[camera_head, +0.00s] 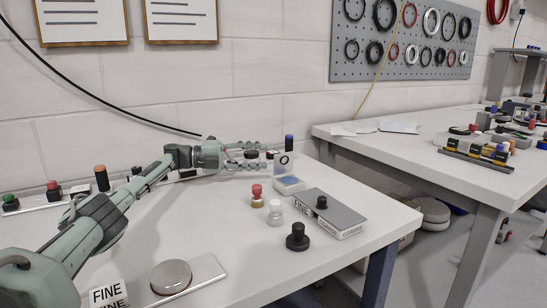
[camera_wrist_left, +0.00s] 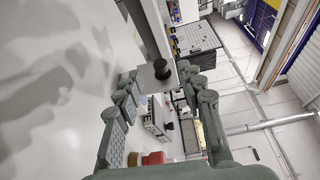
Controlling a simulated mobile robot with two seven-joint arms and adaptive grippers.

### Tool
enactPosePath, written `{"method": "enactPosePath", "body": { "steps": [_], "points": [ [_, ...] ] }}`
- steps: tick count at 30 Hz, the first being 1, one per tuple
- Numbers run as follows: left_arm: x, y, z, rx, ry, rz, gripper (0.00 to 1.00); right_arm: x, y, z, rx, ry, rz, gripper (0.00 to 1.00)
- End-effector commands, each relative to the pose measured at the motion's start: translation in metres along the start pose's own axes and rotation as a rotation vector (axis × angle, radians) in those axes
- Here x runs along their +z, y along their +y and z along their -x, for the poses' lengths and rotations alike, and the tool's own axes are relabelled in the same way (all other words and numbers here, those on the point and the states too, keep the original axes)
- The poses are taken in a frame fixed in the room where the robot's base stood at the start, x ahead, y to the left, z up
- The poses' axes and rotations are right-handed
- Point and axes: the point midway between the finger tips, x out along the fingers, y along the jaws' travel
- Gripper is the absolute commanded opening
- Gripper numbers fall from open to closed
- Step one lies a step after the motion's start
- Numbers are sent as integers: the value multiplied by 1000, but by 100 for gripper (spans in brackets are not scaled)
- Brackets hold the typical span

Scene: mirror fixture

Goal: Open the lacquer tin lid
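No label reading lacquer shows, so I cannot be sure which thing is the lacquer tin. A flat, round, silver-grey tin (camera_head: 171,277) sits near the front left of the bench, on a thin metal plate. My left gripper stretches out over the back of the bench, far from the silver tin. In the left wrist view its fingers (camera_wrist_left: 160,84) are spread with nothing held between them. My right gripper is not in view.
A grey box marked COARSE (camera_head: 345,222) with a black knob lies at the right. A black knobbed piece (camera_head: 297,238), a white-capped jar (camera_head: 275,213) and a red-topped bottle (camera_head: 257,196) stand nearby. A FINE block (camera_head: 108,293) is beside the silver tin. The bench middle is clear.

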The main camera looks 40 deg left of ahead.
Motion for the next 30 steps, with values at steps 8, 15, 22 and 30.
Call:
{"method": "enactPosePath", "body": {
  "steps": [8,15,22,30],
  "points": [
    [0,0,47,1,0,1,39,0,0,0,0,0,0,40],
    [0,0,57,0,1,1,39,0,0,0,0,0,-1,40],
    [0,0,56,0,1,1,39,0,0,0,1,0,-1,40],
    [0,-1,55,-2,0,0,39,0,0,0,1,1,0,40]
  ]
}}
